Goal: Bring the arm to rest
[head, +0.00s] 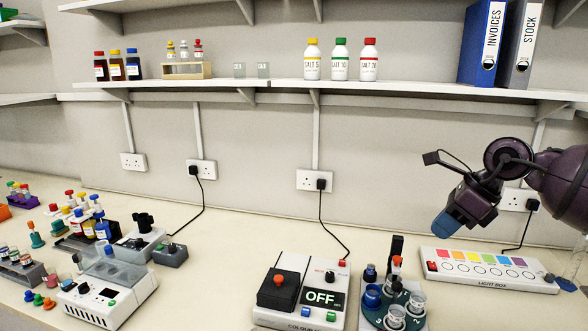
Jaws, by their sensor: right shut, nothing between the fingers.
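My right arm comes in from the right edge, and its gripper (446,224) hangs in the air with blue fingertips pointing down and left. The gripper is shut with nothing in it. It is above the bench, just behind and left of the white light box (488,270), and appears clear of it. My left gripper is not in view.
Several racks and instruments crowd the left bench. Shelves hold bottles and binders (482,42).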

